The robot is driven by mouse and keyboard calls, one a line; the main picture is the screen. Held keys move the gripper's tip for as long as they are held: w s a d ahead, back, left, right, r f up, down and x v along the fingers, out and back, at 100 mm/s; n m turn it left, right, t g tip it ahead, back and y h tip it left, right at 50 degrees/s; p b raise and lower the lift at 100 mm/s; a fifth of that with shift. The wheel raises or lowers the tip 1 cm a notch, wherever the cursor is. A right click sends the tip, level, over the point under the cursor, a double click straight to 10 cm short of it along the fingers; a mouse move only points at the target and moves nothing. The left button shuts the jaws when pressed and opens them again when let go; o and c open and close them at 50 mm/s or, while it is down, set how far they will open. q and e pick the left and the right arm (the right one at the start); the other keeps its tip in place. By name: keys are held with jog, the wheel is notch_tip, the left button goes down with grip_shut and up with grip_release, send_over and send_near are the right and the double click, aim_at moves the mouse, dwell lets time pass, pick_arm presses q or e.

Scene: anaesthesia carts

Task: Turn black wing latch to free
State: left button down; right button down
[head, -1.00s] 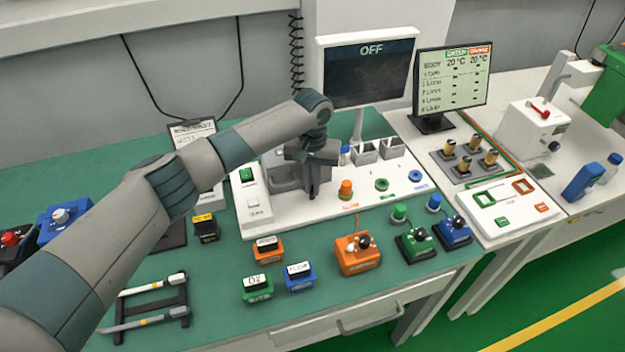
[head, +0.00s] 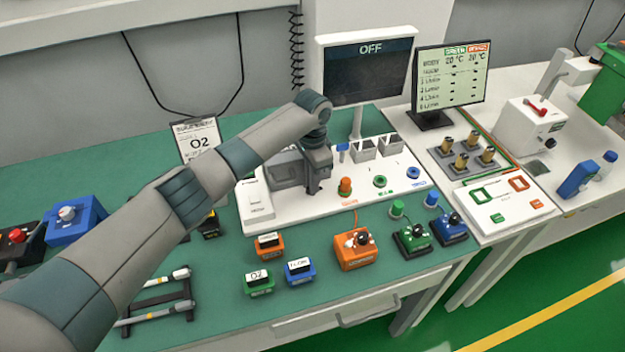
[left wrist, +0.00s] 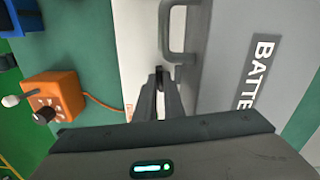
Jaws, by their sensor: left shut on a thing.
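The black wing latch (left wrist: 160,71) shows as a small dark tip between my left gripper's fingers in the left wrist view. My left gripper (left wrist: 160,82) is shut on it, beside a grey box (left wrist: 225,60) with a grey handle (left wrist: 176,35) and lettering that begins "BATTE". In the head view my left gripper (head: 316,188) points down at the right end of the grey box (head: 284,170), on the white panel (head: 300,212). The latch is hidden there, and its exact angle cannot be told. My right gripper is in neither view.
An orange knob (head: 345,187) stands just right of my left gripper. An orange box (head: 356,250) with a black knob is in front of the panel. A monitor reading OFF (head: 368,72) stands behind. Several small coloured boxes sit on the green tabletop (head: 215,285).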

pick_arm(q)
jog(key=shift+m, duration=0.9)
jog(key=c, duration=1.9)
grip_release()
jog(key=shift+o, duration=0.2)
jog(key=shift+r, duration=0.2)
